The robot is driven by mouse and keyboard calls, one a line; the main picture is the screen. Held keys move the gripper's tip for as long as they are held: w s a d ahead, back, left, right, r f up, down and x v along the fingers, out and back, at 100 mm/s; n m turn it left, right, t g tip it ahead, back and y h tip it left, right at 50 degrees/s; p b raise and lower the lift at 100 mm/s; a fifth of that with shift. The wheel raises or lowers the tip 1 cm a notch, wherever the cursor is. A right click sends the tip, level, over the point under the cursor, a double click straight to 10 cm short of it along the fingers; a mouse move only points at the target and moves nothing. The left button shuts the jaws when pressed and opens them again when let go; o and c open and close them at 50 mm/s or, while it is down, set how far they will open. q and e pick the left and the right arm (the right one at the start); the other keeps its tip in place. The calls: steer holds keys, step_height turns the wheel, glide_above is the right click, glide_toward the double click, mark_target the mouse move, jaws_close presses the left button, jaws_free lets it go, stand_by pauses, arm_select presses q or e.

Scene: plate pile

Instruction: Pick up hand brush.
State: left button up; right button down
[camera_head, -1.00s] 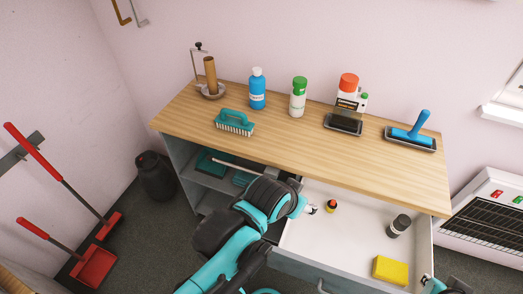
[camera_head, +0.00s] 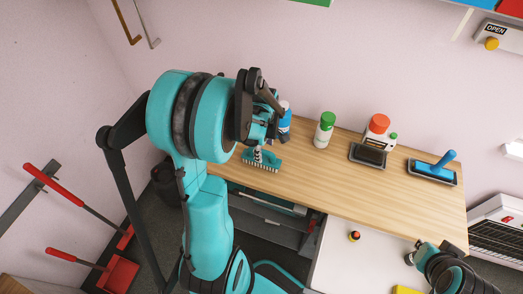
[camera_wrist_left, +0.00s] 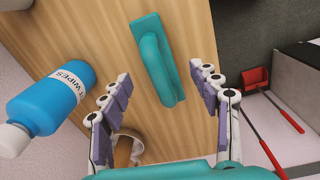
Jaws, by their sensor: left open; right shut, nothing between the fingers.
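The teal hand brush (camera_head: 262,165) lies bristles down near the left end of the wooden tabletop, partly covered by my left gripper in the head view. My left gripper (camera_head: 264,138) is above it. In the left wrist view, the brush's looped handle (camera_wrist_left: 157,60) shows between the spread fingers of the left gripper (camera_wrist_left: 160,76), with gaps on both sides. It is open and holds nothing. My right gripper (camera_head: 418,252) is at the lower right, by the open drawer, shut and empty.
A blue wipes bottle (camera_wrist_left: 55,97) stands close beside the left gripper's fingers. The open white drawer (camera_head: 335,265) holds a small bottle (camera_head: 354,236).

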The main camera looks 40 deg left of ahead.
arm_select(q)
steer(key=shift+a+f+n, duration=0.2)
steer(key=shift+a+n, duration=0.3)
steer(key=shift+a, duration=0.05)
steer(key=shift+a+f, duration=0.15)
steer(key=shift+f, duration=0.15)
steer(key=shift+n, duration=0.3)
step_height(320, 180, down, 8)
steer(key=shift+w+r+b, duration=0.1)
steer(key=shift+r+b, duration=0.05)
steer(key=shift+b, duration=0.6)
arm_select(e)
steer(key=shift+f, duration=0.4)
arm_select(q)
steer(key=c, duration=1.4)
